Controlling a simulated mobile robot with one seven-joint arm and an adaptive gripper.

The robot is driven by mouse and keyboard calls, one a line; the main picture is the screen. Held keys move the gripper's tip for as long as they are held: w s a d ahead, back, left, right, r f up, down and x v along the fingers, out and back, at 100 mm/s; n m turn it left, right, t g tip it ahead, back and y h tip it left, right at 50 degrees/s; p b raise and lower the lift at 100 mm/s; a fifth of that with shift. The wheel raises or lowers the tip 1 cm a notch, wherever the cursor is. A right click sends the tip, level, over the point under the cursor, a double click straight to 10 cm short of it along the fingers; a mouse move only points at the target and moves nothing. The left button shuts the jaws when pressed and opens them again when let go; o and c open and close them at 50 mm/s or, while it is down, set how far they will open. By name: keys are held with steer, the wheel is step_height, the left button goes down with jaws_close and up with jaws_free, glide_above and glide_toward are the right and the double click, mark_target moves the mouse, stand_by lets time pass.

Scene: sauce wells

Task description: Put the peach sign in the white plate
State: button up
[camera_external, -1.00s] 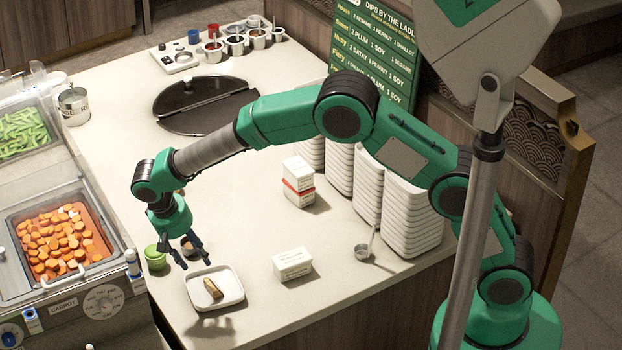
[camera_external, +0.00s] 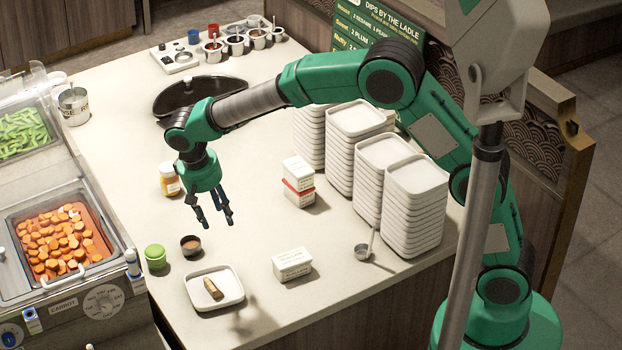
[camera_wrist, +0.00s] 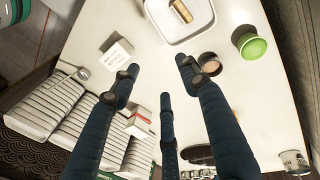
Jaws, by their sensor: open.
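The white plate (camera_external: 214,299) is a square, shallow dish near the front edge of the counter. A small tan, block-like piece (camera_external: 213,289) lies inside it, apparently the peach sign, though its face is too small to read. Both also show at the top of the wrist view, the plate (camera_wrist: 205,27) and the tan piece (camera_wrist: 181,11). My gripper (camera_external: 214,216) is open and empty, above the counter behind the plate and clear of it. Its dark fingers (camera_wrist: 160,75) are spread in the wrist view with nothing between them.
A brown-topped cup (camera_external: 191,245) and a green-lidded pot (camera_external: 155,257) stand behind the plate. A white box (camera_external: 292,264) is to its right, with stacked dishes (camera_external: 414,200) beyond. An orange-filled jar (camera_external: 170,180) stands left of my gripper. The counter below my gripper is clear.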

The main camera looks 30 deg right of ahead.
steer(key=s+d+r+t+y, duration=0.1)
steer(key=s+d+r, duration=0.3)
steer(key=d+r, duration=0.7)
steer(key=s+d+r+t+y, duration=0.1)
steer(key=s+d+r, duration=0.45)
steer(key=d, duration=0.95)
steer(key=s+d+r+t, duration=0.2)
steer(key=s+d+t, duration=0.1)
steer(key=s+d, duration=1.4)
steer(key=shift+s+r, duration=0.35)
steer(key=shift+s, duration=0.85)
